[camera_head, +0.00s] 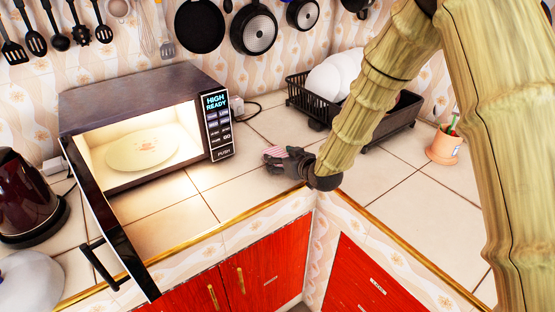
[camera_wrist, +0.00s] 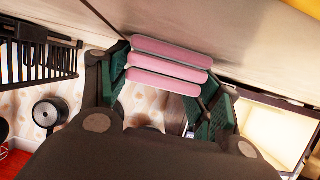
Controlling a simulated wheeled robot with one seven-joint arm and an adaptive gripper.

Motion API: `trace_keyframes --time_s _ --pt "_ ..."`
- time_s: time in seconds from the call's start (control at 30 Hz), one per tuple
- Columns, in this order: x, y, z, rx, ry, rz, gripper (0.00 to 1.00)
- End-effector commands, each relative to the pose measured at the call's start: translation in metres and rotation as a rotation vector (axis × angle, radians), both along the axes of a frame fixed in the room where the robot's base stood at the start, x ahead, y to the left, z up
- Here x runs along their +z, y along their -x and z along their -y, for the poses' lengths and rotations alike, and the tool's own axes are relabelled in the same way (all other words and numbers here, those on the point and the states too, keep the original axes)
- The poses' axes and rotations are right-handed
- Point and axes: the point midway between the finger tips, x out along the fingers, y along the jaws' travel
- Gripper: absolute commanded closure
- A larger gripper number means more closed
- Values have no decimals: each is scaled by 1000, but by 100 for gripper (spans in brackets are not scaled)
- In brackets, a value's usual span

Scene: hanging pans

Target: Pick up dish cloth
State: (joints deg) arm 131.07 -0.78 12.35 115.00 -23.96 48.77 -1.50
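The dish cloth is a small pink-and-white striped piece (camera_head: 274,153) at the tip of my dark gripper (camera_head: 290,162), over the counter just right of the microwave. In the wrist view the cloth (camera_wrist: 168,62) shows as pink bands spanning the space between the green finger pads of my gripper (camera_wrist: 166,85). Its two ends meet the pads, so the gripper looks shut on it, with the fingers held apart by its width. The dark gripper body hides the lower part of the wrist view. I cannot tell whether the cloth touches the counter.
The open, lit microwave (camera_head: 130,95) is left of my gripper, its door jutting toward the front edge. A black dish rack (camera_head: 308,105) with white plates is behind my arm. An orange pot (camera_head: 444,147) is at right, a kettle (camera_head: 25,200) at far left. Pans (camera_head: 254,30) hang above.

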Motion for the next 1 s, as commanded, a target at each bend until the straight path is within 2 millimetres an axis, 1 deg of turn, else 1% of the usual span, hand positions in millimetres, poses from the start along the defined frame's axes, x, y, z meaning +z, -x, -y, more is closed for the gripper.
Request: trace_keyframes --time_s 0.03,0.1,0.47,0.67,0.87,0.9,1.0 --pt "0 0 0 0 0 0 52" --pt "0 0 0 0 0 0 62" --pt "2 0 0 0 -1 1 62" --pt "15 -1 1 -1 -1 3 62" --pt "38 0 1 -1 0 3 62" --pt "35 10 0 1 0 -1 62" --pt "37 28 0 1 1 -1 62"
